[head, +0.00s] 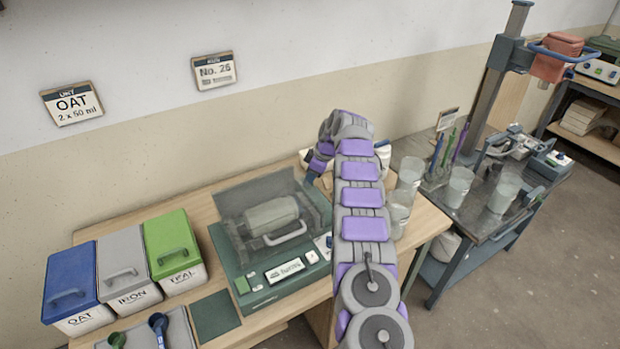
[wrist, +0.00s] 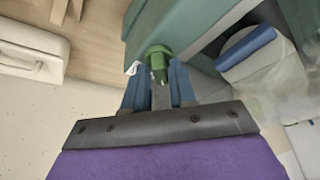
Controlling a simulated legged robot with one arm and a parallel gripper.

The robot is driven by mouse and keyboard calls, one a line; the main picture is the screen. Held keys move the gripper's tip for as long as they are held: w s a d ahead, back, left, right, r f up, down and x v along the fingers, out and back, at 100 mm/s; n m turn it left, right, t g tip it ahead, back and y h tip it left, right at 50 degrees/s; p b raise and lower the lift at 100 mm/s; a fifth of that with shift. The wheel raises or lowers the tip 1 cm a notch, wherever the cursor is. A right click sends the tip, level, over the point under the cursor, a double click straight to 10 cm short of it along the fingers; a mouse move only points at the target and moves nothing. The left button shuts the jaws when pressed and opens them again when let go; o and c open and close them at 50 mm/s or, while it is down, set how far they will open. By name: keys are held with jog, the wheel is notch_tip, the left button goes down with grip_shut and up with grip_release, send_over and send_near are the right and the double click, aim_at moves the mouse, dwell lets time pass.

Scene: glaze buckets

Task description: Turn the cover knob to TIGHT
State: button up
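The mill (head: 265,255) has a green base and a see-through grey cover (head: 262,195) standing over a pale jar (head: 270,214). In the wrist view a green knob (wrist: 158,53) sits at the edge of a green body (wrist: 190,32). The two blue fingers of my gripper (wrist: 158,75) are apart, one on each side of the knob. I cannot tell whether they press on it. In the head view my gripper (head: 316,166) is at the right end of the cover, partly behind my arm, and the knob is hidden. No TIGHT mark is readable.
Blue, white and green lidded bins (head: 172,250) stand left of the mill. Clear beakers (head: 398,212) stand right of my arm. A dark side table (head: 470,215) holds more beakers and a tall stand. A white sign reading OAT (head: 72,104) hangs on the wall.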

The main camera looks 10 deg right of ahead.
jog(key=shift+r, duration=0.1)
grip_shut()
jog(key=shift+m+t, duration=0.3)
jog(key=shift+m, duration=0.3)
jog(key=shift+s, duration=0.1)
jog(key=m+t+h+p, duration=0.1)
jog(key=m, duration=0.2)
jog(key=shift+a+r, duration=0.1)
jog(key=shift+r, duration=0.1)
jog(key=m+p, duration=0.2)
jog(key=p, duration=0.1)
jog(key=shift+m+h, duration=0.3)
jog(key=shift+a+m+t+h+p, duration=0.1)
jog(key=shift+m+t+h+p, duration=0.3)
jog(key=shift+m+p, duration=0.5)
jog(key=shift+f, duration=0.1)
